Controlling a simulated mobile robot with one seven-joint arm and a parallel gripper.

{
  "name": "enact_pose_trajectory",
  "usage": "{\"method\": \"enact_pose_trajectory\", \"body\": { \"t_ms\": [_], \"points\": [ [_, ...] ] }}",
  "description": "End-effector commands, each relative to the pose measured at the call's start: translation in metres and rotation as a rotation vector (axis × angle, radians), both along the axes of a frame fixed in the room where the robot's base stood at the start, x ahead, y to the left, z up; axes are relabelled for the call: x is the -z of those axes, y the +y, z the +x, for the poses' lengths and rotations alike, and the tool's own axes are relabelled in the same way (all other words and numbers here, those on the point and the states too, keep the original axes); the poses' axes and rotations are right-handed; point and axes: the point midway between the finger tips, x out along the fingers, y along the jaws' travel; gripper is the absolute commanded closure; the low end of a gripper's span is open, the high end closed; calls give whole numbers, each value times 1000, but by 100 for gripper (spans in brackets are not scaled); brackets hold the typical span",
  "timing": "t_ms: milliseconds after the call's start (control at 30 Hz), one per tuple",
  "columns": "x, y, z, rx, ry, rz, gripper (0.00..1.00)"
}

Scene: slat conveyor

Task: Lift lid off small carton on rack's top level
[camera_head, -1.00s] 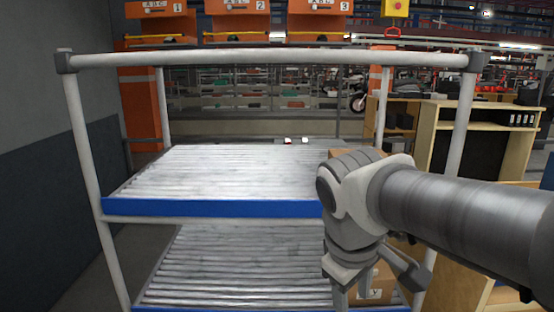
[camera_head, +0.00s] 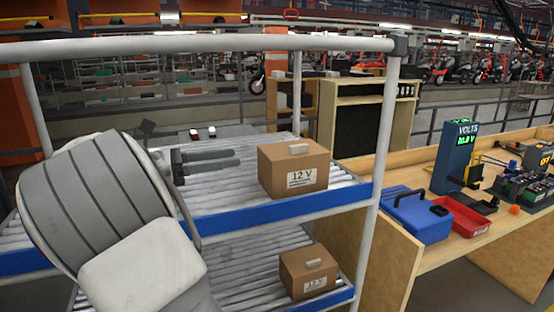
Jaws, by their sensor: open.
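A small brown carton (camera_head: 276,185) with a "12 V" label stands upright at the right end of the rack's top level, near the blue front edge. Its lid (camera_head: 290,153) sits on it, with a pale tab at the upper front. My gripper (camera_head: 236,158) is over the top level, left of the carton and apart from it. Its dark fingers point right towards the carton, open and empty. My arm hides the left part of the rack (camera_head: 340,197).
A second, similar carton (camera_head: 295,277) stands on the lower level. The rack's pale top rail and right post (camera_head: 381,170) frame the carton. Two small items (camera_head: 203,133) lie behind my gripper. A wooden bench (camera_head: 400,262) with a blue toolbox (camera_head: 415,218) is at right.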

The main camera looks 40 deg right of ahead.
Motion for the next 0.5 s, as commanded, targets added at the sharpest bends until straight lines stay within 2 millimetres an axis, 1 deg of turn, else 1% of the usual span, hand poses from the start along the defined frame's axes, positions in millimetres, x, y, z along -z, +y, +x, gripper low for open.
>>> {"method": "enact_pose_trajectory", "body": {
  "t_ms": [67, 167, 500],
  "points": [
    [-2, -4, 0, 1, 8, -16, 50],
    [-2, -20, -4, 4, 10, -16, 50],
    [-2, -91, -21, 3, 8, -13, 50]
  ]
}}
